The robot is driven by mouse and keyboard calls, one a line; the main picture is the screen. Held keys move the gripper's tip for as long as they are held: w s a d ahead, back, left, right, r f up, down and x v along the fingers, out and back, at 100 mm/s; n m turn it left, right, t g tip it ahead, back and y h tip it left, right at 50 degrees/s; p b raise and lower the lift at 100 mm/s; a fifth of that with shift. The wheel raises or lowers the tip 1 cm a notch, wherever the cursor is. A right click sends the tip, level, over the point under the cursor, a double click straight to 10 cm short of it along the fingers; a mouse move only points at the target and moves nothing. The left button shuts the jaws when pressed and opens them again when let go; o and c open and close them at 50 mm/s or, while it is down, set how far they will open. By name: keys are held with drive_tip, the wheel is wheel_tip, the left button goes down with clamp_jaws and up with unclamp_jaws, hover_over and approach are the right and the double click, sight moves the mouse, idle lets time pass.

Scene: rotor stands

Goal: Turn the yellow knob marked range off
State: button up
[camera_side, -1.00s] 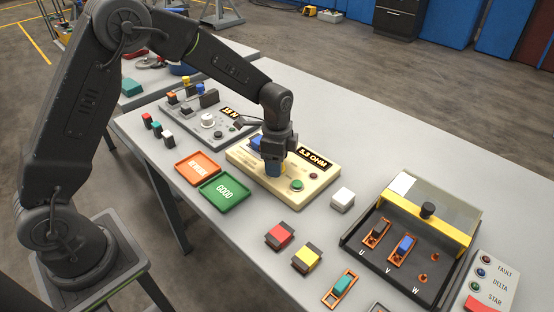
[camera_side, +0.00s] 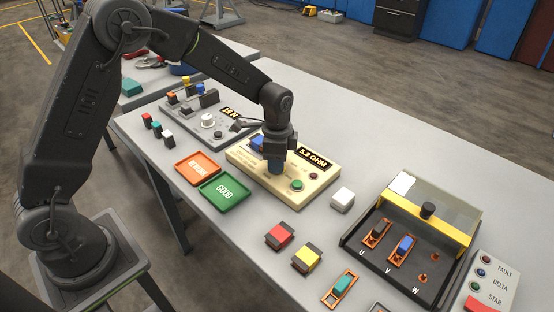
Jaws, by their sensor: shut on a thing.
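The knob's marking and pointer are hidden by the gripper. A blue part (camera_side: 257,142) shows on the box just behind the gripper. A green button (camera_side: 297,185) and a small dark red one (camera_side: 313,176) are to the right of the gripper on the same box.
Orange (camera_side: 197,167) and green "GOOD" (camera_side: 225,191) trays lie left of the box. A white block (camera_side: 342,197) is close on its right. Red (camera_side: 280,235) and yellow (camera_side: 307,256) blocks lie in front. A terminal box with a clear cover (camera_side: 440,205) stands at right.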

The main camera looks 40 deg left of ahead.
drive_tip(key=n, duration=1)
drive_tip(key=shift+n, duration=0.4)
idle(0.4)
drive_tip(key=o, duration=0.9)
drive_tip(key=shift+r, duration=0.15)
wheel_tip(320, 180, up, 14)
drive_tip(key=shift+f, duration=0.2)
